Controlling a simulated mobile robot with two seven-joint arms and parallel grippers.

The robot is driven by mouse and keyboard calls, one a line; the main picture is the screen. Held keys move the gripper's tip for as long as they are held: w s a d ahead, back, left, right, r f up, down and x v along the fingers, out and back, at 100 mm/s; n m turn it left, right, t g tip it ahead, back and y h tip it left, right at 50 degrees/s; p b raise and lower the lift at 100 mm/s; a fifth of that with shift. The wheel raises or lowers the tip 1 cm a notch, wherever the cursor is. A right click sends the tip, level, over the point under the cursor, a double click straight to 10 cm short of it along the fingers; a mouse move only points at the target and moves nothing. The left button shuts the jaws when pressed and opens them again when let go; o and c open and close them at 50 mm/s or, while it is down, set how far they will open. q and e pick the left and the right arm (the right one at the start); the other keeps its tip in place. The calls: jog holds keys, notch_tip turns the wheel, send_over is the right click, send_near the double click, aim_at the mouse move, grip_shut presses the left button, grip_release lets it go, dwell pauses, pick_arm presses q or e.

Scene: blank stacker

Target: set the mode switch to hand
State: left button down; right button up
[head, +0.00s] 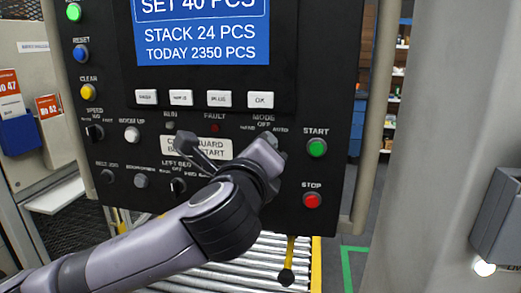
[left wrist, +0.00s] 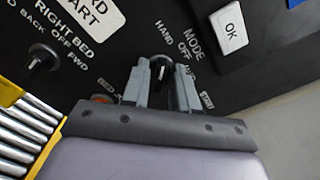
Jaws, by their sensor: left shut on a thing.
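The mode switch (left wrist: 160,67) is a black knob on the dark panel, with the words HAND, OFF and AUTO around it. My left gripper (left wrist: 161,88) is shut on this knob, one grey finger on each side. A small pale mark on the knob seems to run up the wrist picture, roughly toward HAND, but it is too small to be sure. In the head view my left gripper (head: 272,148) reaches the panel just below the MODE label and hides most of the switch. My right gripper is in neither view.
The control panel (head: 107,135) carries a green START button (head: 317,148), a red STOP button (head: 312,200) and an OK key (head: 260,100) close to my gripper. A left bed knob (head: 178,186) is below left. A roller conveyor (head: 230,271) runs beneath.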

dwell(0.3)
pick_arm(q)
jog(key=c, duration=1.2)
grip_release()
jog(key=shift+s+a+b, duration=0.25)
jog(key=shift+s, duration=0.95)
jog(key=shift+s+a+b, duration=0.2)
jog(key=shift+s, duration=0.95)
jog(key=shift+s+a+b, duration=0.25)
jog(key=shift+s, duration=0.95)
jog(key=shift+f, duration=0.15)
